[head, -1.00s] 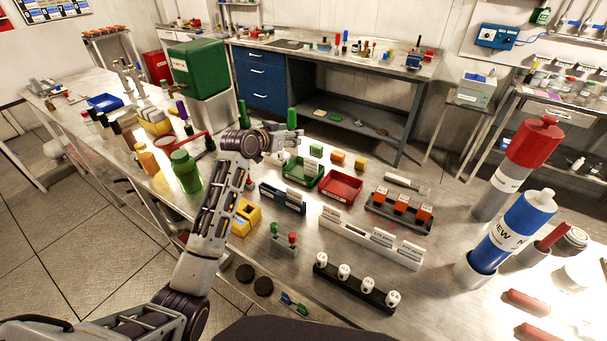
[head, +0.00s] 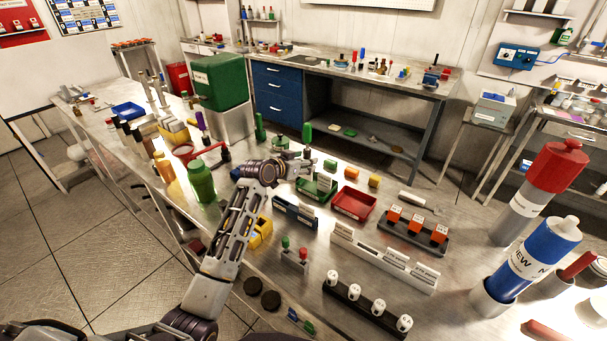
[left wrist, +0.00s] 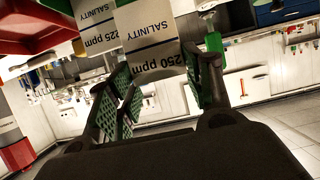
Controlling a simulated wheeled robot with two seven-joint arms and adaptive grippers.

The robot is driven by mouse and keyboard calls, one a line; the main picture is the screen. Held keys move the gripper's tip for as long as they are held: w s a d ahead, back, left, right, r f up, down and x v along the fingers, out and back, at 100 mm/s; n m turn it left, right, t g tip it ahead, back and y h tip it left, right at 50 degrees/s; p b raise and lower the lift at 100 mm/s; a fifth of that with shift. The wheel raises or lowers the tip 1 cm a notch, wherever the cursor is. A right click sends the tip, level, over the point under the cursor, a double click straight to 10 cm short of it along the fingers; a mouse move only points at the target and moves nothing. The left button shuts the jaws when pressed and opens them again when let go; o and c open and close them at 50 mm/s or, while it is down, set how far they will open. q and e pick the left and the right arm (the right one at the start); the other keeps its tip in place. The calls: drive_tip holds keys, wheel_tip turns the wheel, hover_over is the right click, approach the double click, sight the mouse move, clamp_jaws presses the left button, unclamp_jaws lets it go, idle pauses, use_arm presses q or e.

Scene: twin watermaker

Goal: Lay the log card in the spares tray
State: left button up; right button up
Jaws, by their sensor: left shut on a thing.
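My left gripper (head: 308,162) is over the back edge of the green tray (head: 327,197). In the left wrist view a white log card (left wrist: 152,40), printed "SALINITY 250 ppm", is between its green-padded fingers (left wrist: 160,88). The gripper is shut on that card. A second white card (left wrist: 92,30), printed "225 ppm", shows behind it to the left. A white panel (head: 322,183) stands at the green tray in the head view. A red tray (head: 353,202) is just right of it. Their labels are too small to read, so I cannot tell which is the spares tray. My right gripper is not in view.
A dark rack (head: 295,211) stands in front of the green tray. A long white holder with cards (head: 380,257) and a rack of orange blocks (head: 415,232) stand to the right. Orange and yellow blocks (head: 352,172) lie behind. A green bottle (head: 201,182) is left of my arm.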

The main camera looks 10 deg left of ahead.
use_arm(q)
wheel_tip(320, 180, down, 4)
drive_tip(key=shift+r, duration=0.15)
drive_tip(key=shift+f, duration=0.6)
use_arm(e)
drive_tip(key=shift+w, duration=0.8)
use_arm(q)
drive_tip(key=shift+f, duration=0.15)
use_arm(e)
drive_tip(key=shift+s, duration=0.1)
